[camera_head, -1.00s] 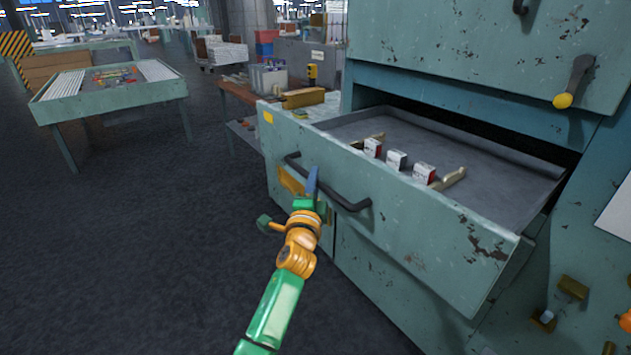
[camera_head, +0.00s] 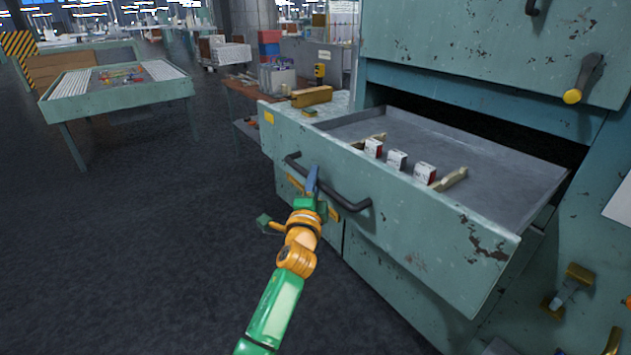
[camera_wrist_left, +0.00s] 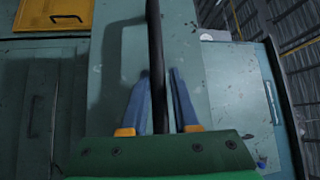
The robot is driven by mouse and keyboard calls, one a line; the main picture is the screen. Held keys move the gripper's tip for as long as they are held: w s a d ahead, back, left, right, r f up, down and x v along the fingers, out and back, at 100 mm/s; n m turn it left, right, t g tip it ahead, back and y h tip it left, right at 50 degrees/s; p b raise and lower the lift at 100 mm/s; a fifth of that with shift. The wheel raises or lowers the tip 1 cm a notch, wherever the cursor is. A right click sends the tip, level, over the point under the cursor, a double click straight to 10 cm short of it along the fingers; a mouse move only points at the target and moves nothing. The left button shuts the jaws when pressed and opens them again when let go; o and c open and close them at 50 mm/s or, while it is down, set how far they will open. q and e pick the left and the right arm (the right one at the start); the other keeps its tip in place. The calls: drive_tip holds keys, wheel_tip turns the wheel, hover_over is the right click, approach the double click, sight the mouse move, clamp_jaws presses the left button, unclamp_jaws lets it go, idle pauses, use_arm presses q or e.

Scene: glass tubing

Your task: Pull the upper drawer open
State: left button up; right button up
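The upper drawer (camera_head: 420,225) is a worn green metal drawer and stands well out of the cabinet (camera_head: 480,50). Its black bar handle (camera_head: 345,195) runs across the front, and it also shows upright in the left wrist view (camera_wrist_left: 155,40). My left gripper (camera_head: 312,180) is at the left part of this handle. In the left wrist view its blue fingers (camera_wrist_left: 159,85) lie on both sides of the bar, close against it at the tips. The finger contact is partly hard to see. My right gripper is not in view.
Small white and red boxes (camera_head: 397,160) and wooden strips (camera_head: 450,179) lie in the drawer. A lever with a yellow knob (camera_head: 572,96) sticks out from the cabinet above. A green table (camera_head: 120,95) stands at the left. The floor (camera_head: 150,260) in front is clear.

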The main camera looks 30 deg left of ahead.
use_arm(q)
drive_tip(key=shift+o, duration=1.3)
drive_tip(key=shift+a, duration=0.15)
drive_tip(key=shift+f, duration=0.1)
drive_tip(key=r+v, duration=0.1)
drive_tip(key=v, duration=0.6)
drive_tip(key=shift+f+b, duration=0.35)
drive_tip(key=shift+f, duration=0.15)
